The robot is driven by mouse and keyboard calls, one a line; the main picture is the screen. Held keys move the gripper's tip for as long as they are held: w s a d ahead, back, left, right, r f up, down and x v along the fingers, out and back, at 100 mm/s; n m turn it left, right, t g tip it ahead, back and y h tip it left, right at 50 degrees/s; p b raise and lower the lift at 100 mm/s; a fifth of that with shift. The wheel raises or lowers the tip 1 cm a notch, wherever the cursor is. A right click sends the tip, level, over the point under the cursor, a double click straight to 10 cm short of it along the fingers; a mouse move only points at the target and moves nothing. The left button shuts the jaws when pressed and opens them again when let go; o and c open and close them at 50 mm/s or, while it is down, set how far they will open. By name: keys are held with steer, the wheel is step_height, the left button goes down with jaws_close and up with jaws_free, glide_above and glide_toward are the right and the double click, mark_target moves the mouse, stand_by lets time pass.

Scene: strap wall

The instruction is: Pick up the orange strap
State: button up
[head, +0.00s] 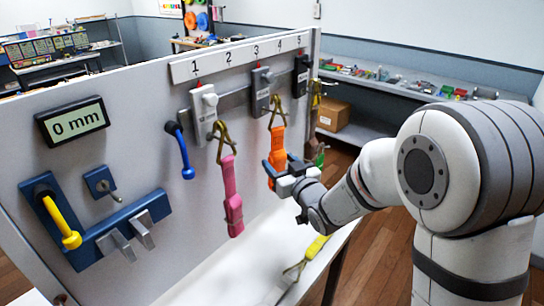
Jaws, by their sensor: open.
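The orange strap (276,145) hangs by a brass-coloured hook from the grey clamp under number 3 on the panel. My gripper (272,171) is at the lower part of the strap, reaching in from the right. Its jaws are open and appear to be on either side of the strap. I cannot tell whether a finger touches it. Part of the strap's lower end is hidden by the gripper.
A blue hook (181,150) and a blue bracket with a yellow handle (62,222) are further left. A yellow strap (317,246) lies on the white table (225,272) below. A display reads 0 mm (75,122).

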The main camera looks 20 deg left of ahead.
steer(key=shift+x, duration=1)
jaws_close()
steer(key=shift+r, duration=0.2)
